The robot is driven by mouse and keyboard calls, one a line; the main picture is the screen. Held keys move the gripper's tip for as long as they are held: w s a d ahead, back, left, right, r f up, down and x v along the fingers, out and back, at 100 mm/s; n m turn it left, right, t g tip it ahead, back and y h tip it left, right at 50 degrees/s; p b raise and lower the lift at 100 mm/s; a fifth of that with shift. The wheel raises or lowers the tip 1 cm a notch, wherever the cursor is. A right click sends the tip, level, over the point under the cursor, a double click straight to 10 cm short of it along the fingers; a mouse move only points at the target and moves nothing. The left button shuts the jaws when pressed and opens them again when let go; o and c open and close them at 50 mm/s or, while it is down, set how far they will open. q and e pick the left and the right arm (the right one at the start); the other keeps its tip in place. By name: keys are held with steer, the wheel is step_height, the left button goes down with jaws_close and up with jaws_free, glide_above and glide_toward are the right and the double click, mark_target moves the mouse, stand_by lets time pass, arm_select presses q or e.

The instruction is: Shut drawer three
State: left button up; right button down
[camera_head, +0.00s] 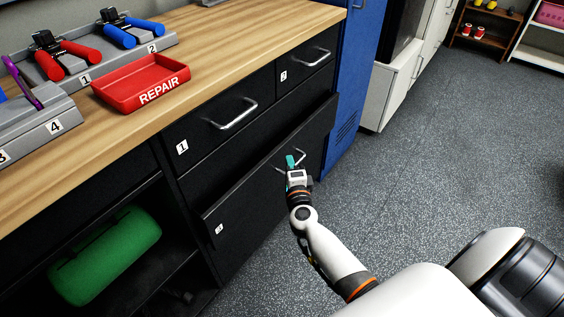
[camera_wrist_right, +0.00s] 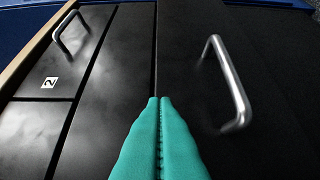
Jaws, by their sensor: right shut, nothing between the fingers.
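Drawer three (camera_head: 245,205) is the wide black lower drawer with a white "3" label. Its front stands out from the cabinet, so it is partly open. Its metal handle (camera_head: 281,160) is partly hidden by my right gripper (camera_head: 292,162), and the handle also shows in the right wrist view (camera_wrist_right: 239,95). My right gripper's teal fingers (camera_wrist_right: 158,103) are shut and empty, beside the handle and not around it. They point at the drawer front near its upper edge; I cannot tell whether they touch it. My left gripper is not in view.
Drawer one (camera_head: 205,130) and drawer two (camera_head: 305,75) above look closed. The wooden worktop (camera_head: 215,45) holds a red REPAIR tray (camera_head: 140,85) and grey tool holders. A green roll (camera_head: 105,255) lies on the open shelf at left. A blue locker (camera_head: 357,70) stands right; floor is clear.

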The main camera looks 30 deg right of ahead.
mark_target(271, 158)
steer(key=shift+w+a, duration=0.35)
steer(key=shift+w, duration=0.3)
steer(key=shift+w+a, duration=0.3)
steer(key=shift+w, duration=0.35)
steer(key=w, duration=0.1)
steer(key=w+a, duration=0.1)
steer(key=w, duration=0.1)
steer(key=shift+w+a+b, duration=0.25)
steer(key=shift+w+b, duration=0.1)
steer(key=shift+w+a, duration=0.1)
steer(key=shift+w, duration=0.1)
steer(key=shift+r, duration=0.2)
steer(key=shift+s, duration=0.1)
